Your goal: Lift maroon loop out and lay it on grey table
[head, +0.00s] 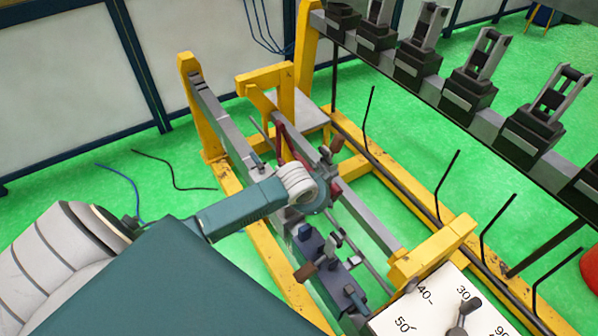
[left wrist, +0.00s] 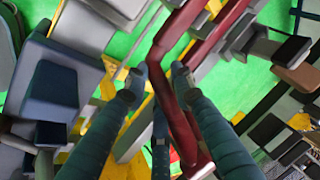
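The maroon loop (head: 288,146) sits in the winding fixture in the middle of the head view, partly hidden by metal parts and my arm. In the left wrist view, its long maroon bars (left wrist: 178,122) run from the top down past my fingers. In the head view my left wrist hides the fingertips. A flat grey surface (head: 303,110), possibly the grey table, lies at the fixture's far end. My right gripper is not in view.
Yellow frame posts (head: 196,105) and grey rails (head: 228,118) surround the fixture. Clamps with handles (head: 318,262) stand close to my left wrist. A rack of black clamps (head: 468,88) crosses the upper right. A white numbered panel (head: 440,305) is at the front right.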

